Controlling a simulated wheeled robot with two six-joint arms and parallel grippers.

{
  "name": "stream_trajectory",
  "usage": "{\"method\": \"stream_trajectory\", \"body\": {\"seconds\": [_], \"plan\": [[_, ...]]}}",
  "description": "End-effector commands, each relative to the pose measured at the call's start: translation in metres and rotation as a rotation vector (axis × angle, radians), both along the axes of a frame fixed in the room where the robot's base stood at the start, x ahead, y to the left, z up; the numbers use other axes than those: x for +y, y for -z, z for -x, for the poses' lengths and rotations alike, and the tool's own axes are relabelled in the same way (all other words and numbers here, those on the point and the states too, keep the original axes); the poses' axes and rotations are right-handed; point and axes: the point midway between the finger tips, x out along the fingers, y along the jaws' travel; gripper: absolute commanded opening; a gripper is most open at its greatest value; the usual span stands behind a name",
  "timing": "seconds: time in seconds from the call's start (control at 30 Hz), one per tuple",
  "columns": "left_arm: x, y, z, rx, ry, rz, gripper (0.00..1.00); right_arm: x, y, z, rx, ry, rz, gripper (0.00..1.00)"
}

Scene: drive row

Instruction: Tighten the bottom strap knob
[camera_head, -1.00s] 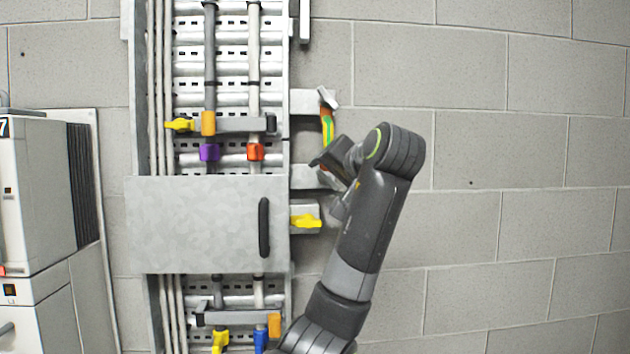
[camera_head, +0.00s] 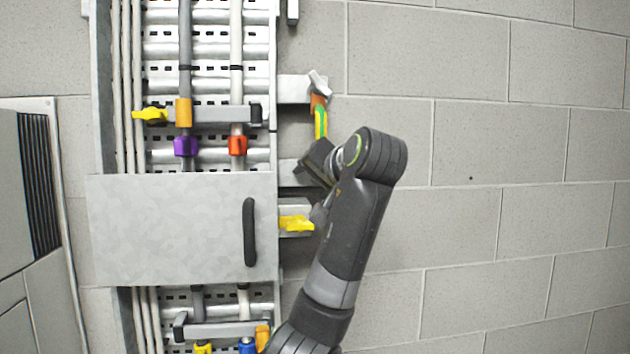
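Two grey bars cross the upright pipes like straps. The lower bar (camera_head: 222,330) is near the bottom edge, with a yellow knob (camera_head: 203,348) below it, partly cut off by the frame. The upper bar (camera_head: 218,115) has a yellow knob (camera_head: 150,114) at its left end.
A grey door (camera_head: 165,230) with a black handle (camera_head: 249,232) covers the panel's middle. A yellow lever (camera_head: 296,223) sticks out right of it. Blue (camera_head: 247,346) and orange (camera_head: 262,338) blocks sit by the lower bar. A pale cabinet (camera_head: 20,220) stands left. The right wall is bare.

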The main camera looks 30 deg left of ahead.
Motion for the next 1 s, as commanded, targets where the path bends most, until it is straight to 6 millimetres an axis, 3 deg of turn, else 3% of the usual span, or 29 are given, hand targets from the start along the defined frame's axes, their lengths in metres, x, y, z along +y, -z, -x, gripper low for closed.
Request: {"method": "stream_trajectory", "body": {"seconds": [0.03, 0.17, 0.8, 0.83, 1.0], "plan": [[0.0, 0.0, 0.0, 0.0, 0.0, 0.0, 0.45, 0.0, 0.0, 0.0, 0.0, 0.0, 0.0, 0.36], [0.0, 0.0, 0.0, 0.001, 0.0, 0.0, 0.28, 0.0, 0.0, 0.0, 0.0, 0.0, 0.0, 0.36], [0.001, 0.0, 0.0, 0.082, -0.001, -0.105, 0.28, 0.0, 0.01, -0.001, -0.001, 0.0, 0.0, 0.36], [0.001, 0.0, 0.0, 0.082, -0.001, -0.105, 0.54, 0.0, 0.01, -0.001, -0.001, 0.0, 0.0, 0.36], [0.001, -0.001, 0.0, 0.081, -0.001, -0.104, 0.73, 0.0, 0.01, -0.001, -0.002, 0.0, 0.0, 0.36]]}}
